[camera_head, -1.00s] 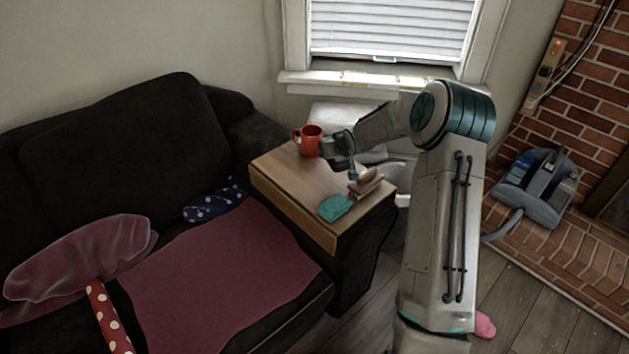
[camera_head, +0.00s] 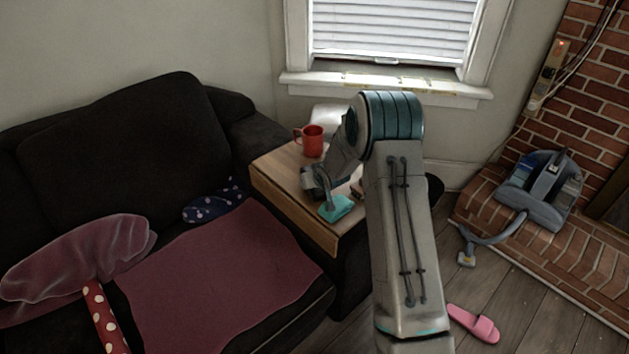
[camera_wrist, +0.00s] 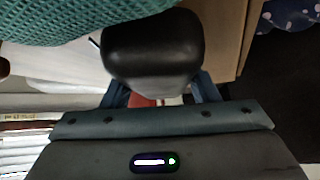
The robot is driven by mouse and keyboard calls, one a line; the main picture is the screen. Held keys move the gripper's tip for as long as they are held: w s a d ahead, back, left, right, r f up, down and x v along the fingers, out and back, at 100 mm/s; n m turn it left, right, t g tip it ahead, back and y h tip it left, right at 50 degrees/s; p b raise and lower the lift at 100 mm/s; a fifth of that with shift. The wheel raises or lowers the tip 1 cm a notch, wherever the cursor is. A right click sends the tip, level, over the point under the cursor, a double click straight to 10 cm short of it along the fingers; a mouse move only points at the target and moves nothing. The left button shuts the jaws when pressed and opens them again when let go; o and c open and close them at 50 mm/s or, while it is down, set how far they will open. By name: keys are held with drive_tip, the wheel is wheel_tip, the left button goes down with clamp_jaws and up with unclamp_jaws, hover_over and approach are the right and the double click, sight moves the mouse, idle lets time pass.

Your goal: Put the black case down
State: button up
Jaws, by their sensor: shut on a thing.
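The black case (camera_wrist: 155,48) is a rounded, shiny block in the middle of the wrist view. My gripper (camera_wrist: 162,92) is shut on it, with a finger on each side. In the head view my gripper (camera_head: 329,203) is over the front part of the wooden tray table (camera_head: 290,196) on the sofa arm, close to the teal cloth-like item (camera_head: 341,209). The case cannot be made out in the head view. Whether it touches the wood I cannot tell.
A red mug (camera_head: 312,141) stands at the back of the wooden top. The teal item (camera_wrist: 80,22) lies close beside the case in the wrist view. My arm hides the right part of the top. The sofa (camera_head: 125,130) is to the left, and a pink slipper (camera_head: 474,323) lies on the floor.

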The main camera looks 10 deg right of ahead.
drive_tip(key=shift+f, duration=0.15)
drive_tip(key=o, duration=1)
drive_tip(key=shift+r, duration=0.2)
